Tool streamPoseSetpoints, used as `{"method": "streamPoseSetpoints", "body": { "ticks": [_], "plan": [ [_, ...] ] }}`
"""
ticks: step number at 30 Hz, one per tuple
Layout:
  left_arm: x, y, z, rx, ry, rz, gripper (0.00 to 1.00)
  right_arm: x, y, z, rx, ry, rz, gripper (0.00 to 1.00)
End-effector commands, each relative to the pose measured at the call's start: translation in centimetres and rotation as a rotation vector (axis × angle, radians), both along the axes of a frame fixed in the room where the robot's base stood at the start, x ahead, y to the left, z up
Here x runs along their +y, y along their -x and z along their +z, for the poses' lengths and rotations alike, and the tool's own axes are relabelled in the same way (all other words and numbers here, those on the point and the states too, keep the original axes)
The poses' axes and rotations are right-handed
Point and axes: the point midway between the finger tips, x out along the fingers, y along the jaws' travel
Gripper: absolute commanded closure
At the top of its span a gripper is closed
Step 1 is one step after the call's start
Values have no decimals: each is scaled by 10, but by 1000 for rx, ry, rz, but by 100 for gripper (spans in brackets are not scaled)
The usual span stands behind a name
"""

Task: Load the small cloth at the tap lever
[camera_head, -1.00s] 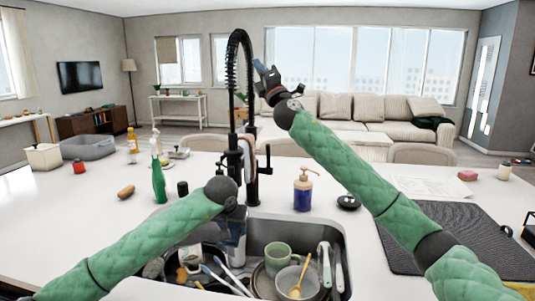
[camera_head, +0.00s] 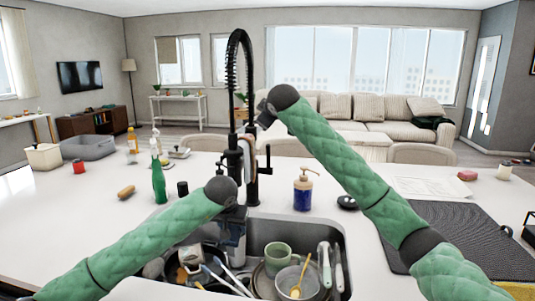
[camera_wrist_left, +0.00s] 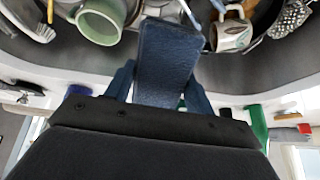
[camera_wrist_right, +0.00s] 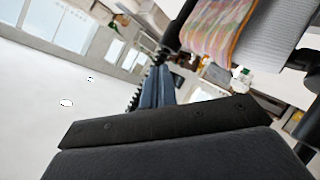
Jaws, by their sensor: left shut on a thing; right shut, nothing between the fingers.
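The black tap (camera_head: 233,160) stands behind the sink, with its lever (camera_head: 265,162) on the right. A small pale pinkish cloth (camera_head: 248,150) hangs against it; the right wrist view shows a multicoloured cloth (camera_wrist_right: 222,28) over a dark bar. My left gripper (camera_head: 233,240) points down over the sink. It is shut on a flat dark blue piece (camera_wrist_left: 165,55) with a cloth-like texture; I cannot tell exactly what it is. My right gripper (camera_head: 265,116) is raised beside the tap's spring neck, partly hidden behind its wrist. It is shut and empty (camera_wrist_right: 152,90), apart from the cloth.
The sink (camera_head: 335,235) holds a green mug (camera_head: 277,254), a pan, utensils and other dishes. A soap pump bottle (camera_head: 303,190) stands right of the tap, a green bottle (camera_head: 159,182) to the left. A dark mat (camera_head: 460,235) lies at right. The front-left counter is clear.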

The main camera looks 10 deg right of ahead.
Motion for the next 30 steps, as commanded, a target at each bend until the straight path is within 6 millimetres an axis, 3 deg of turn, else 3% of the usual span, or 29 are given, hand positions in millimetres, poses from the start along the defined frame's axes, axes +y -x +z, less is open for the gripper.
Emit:
{"method": "streamPoseSetpoints", "body": {
  "ticks": [6,14,20,30],
  "plan": [
    [0,0,0,0,0,0,79,4,33,-48,310,-6,24,100],
    [0,0,0,0,0,0,79,-6,49,-66,436,33,-17,100],
    [0,0,0,0,0,0,79,-5,41,-79,445,33,-25,100],
    [0,0,0,0,0,0,79,1,4,-123,443,32,-25,100]
  ]
}}
